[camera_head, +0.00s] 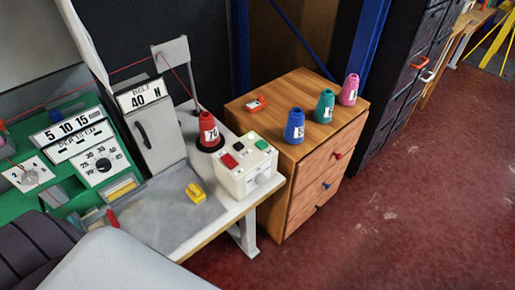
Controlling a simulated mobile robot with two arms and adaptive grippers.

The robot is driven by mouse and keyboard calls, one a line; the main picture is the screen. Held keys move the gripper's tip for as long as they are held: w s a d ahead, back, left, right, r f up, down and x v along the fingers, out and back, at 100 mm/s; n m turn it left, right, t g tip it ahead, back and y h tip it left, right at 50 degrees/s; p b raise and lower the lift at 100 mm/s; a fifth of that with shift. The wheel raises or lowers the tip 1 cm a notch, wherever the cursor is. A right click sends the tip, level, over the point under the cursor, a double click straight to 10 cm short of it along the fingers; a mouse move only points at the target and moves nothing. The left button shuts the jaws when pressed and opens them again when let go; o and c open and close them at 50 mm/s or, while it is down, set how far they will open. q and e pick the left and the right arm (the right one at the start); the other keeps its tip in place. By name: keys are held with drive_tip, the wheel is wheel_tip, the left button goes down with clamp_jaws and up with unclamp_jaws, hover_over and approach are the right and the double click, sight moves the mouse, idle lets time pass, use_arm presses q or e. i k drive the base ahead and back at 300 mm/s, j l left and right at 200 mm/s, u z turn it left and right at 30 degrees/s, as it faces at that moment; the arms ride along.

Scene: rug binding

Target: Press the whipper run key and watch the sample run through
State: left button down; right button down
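A white control box (246,172) stands at the right end of the grey worktable. I cannot read which key is the run key. The machine has a grey upright housing (157,128) marked "BELT 40 N". A red thread runs across above it towards a red cone (208,131) marked 70, behind the control box. A small yellow piece (196,192) lies on the worktable. I cannot tell which thing is the sample. Neither gripper shows.
A wooden drawer cabinet (313,163) stands right of the table with blue (294,126), teal (324,106) and pink (349,90) cones on top, plus a small red item (257,104). A green panel (84,138) with dials is at left. Red floor (400,215) is clear at right.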

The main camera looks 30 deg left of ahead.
sight(262, 144)
drive_tip(key=k+j, duration=0.25)
drive_tip(key=k+j+u, duration=0.15)
drive_tip(key=u, duration=0.25)
drive_tip(key=k+j+u, duration=0.1)
drive_tip(key=u, duration=0.35)
drive_tip(key=j+u, duration=0.4)
drive_tip(key=u, duration=1.5)
drive_tip(key=k, duration=0.05)
